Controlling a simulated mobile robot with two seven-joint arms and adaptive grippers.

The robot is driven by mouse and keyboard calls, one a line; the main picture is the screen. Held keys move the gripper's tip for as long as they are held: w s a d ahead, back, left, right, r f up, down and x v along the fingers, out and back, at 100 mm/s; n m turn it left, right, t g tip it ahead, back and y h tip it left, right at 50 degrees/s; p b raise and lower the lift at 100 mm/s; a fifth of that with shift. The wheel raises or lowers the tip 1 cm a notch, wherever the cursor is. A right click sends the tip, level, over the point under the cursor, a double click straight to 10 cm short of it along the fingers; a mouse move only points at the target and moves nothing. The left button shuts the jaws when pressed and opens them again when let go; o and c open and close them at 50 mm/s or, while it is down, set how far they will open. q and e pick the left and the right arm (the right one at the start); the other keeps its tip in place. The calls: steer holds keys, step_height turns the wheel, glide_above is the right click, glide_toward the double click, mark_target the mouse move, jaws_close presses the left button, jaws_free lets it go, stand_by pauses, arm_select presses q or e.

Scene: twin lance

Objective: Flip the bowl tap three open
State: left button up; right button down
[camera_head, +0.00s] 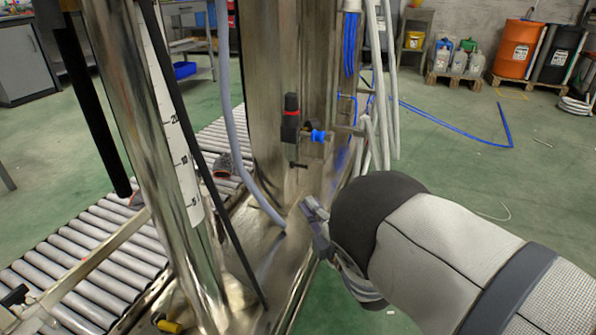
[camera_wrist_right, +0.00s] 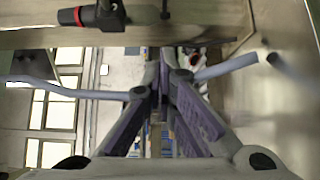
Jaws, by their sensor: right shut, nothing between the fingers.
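My left gripper is not in view.
A steel column with a scale (camera_head: 175,120) and a grey hose (camera_head: 232,120) stand left of the vessel. A roller conveyor (camera_head: 95,250) runs behind them. Pale hoses (camera_head: 384,90) hang at the right. A yellow-ended part (camera_head: 168,323) is low at the front.

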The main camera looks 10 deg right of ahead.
steer(key=shift+f, duration=0.1)
steer(key=b, duration=0.7)
glide_toward(298, 166)
steer(key=w+a, duration=0.2)
steer(key=a, duration=0.2)
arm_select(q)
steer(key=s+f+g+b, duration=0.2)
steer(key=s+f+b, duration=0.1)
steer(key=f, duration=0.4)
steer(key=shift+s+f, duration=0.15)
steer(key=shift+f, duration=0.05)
arm_select(e)
steer(key=w, duration=0.1)
steer(key=w+d, duration=0.1)
steer(key=w, duration=0.1)
steer(key=shift+w+d+r, duration=0.2)
steer(key=shift+w+d, duration=0.05)
steer(key=shift+d, duration=0.1)
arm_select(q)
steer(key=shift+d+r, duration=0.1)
arm_select(e)
steer(key=shift+d, duration=0.1)
